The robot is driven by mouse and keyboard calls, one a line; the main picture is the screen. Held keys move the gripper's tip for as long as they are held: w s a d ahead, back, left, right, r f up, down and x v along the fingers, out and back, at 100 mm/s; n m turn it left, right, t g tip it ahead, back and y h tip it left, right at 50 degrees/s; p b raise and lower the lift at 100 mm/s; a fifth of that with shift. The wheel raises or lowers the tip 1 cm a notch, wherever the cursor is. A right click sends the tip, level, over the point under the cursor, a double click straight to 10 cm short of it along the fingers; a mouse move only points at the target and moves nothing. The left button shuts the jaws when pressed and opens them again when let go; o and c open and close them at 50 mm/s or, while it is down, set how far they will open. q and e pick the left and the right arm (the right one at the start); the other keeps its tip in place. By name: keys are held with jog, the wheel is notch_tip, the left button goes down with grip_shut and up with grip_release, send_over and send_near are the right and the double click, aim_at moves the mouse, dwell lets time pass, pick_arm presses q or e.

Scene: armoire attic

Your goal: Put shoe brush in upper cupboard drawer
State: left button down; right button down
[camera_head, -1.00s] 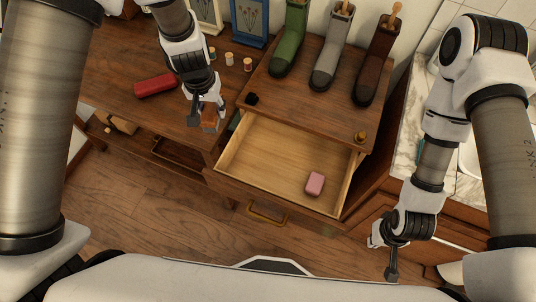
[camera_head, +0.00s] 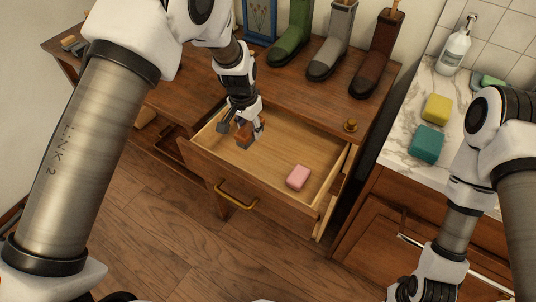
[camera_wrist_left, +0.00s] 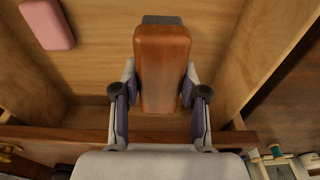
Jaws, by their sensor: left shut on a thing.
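The shoe brush (camera_head: 244,136) has a brown wooden body; in the left wrist view the brush (camera_wrist_left: 162,65) shows grey bristles at its far end. My left gripper (camera_head: 243,128) is shut on it, with one finger on each side in the wrist view (camera_wrist_left: 160,95). It holds the brush over the left part of the open upper drawer (camera_head: 250,190). The drawer has a light wood inside and a brass handle. Whether the brush touches the drawer floor, I cannot tell. My right gripper is out of frame; only its arm shows at the right.
A pink block (camera_head: 298,177) lies in the drawer's right part, also in the wrist view (camera_wrist_left: 47,24). Yellow (camera_head: 437,108) and teal (camera_head: 427,143) sponges lie on the marble counter.

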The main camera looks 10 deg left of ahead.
aim_at(246, 127)
pick_arm(q)
jog(key=f, duration=0.7)
jog(key=shift+w+a+f, duration=0.15)
jog(key=shift+a+f, duration=0.05)
jog(key=shift+f, duration=0.2)
jog(key=shift+f, duration=0.15)
jog(key=c, duration=0.6)
grip_release()
jog(key=shift+c, duration=0.2)
jog(key=r, duration=0.4)
jog(key=s+r, duration=0.1)
jog(key=r, duration=0.7)
jog(key=shift+s+a+r, duration=0.15)
jog(key=shift+s+a, duration=0.05)
jog(key=shift+a, duration=0.05)
